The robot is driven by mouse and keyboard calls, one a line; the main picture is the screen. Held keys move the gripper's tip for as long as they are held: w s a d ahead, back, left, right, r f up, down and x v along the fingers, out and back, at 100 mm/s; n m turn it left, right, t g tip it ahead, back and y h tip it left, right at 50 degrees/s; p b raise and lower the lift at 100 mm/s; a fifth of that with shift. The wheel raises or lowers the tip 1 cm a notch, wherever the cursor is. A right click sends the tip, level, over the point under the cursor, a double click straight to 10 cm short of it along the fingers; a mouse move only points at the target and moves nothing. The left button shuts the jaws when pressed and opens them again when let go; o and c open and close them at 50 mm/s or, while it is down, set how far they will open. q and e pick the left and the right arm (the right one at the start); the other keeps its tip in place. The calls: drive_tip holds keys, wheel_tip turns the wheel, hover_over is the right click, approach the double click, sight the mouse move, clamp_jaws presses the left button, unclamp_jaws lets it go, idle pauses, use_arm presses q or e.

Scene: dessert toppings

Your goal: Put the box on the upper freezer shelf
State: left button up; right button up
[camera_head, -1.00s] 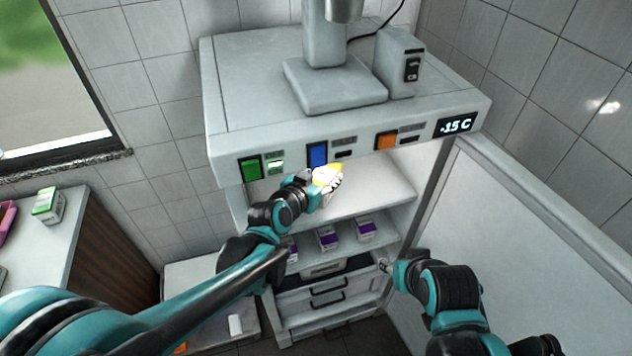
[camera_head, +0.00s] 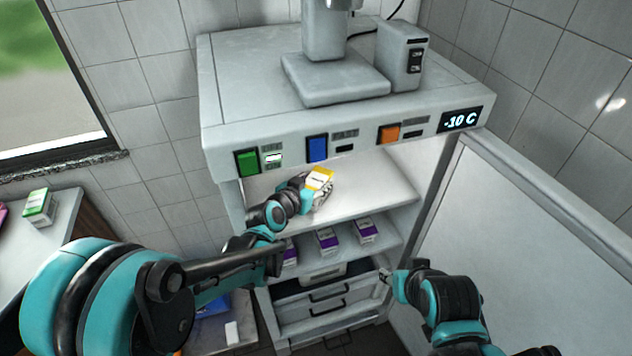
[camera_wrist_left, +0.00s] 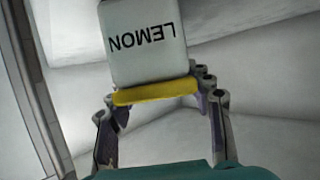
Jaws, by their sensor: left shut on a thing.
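The box (camera_head: 319,180) is white with a yellow end. It is in my left gripper (camera_head: 322,192), inside the freezer opening at the level of the upper shelf (camera_head: 376,187). In the left wrist view the box (camera_wrist_left: 147,40) reads LEMON, upside down, and the left gripper (camera_wrist_left: 160,105) has a finger on each side of it. I cannot tell whether the box touches the shelf. My right gripper (camera_head: 384,276) is low by the right side of the freezer, near the open door; its fingers are too small to read.
Purple-and-white boxes (camera_head: 327,240) stand on the shelf below. Drawers (camera_head: 328,292) are under that. The freezer door (camera_head: 530,240) stands open at the right. The upper shelf is bare to the right of the held box. A green-and-white box (camera_head: 38,207) is on the left counter.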

use_arm(q)
drive_tip(key=o, duration=1.6)
drive_tip(key=shift+c, duration=0.2)
drive_tip(key=shift+r, duration=0.15)
drive_tip(key=p+v, duration=0.4)
drive_tip(key=v, duration=0.8)
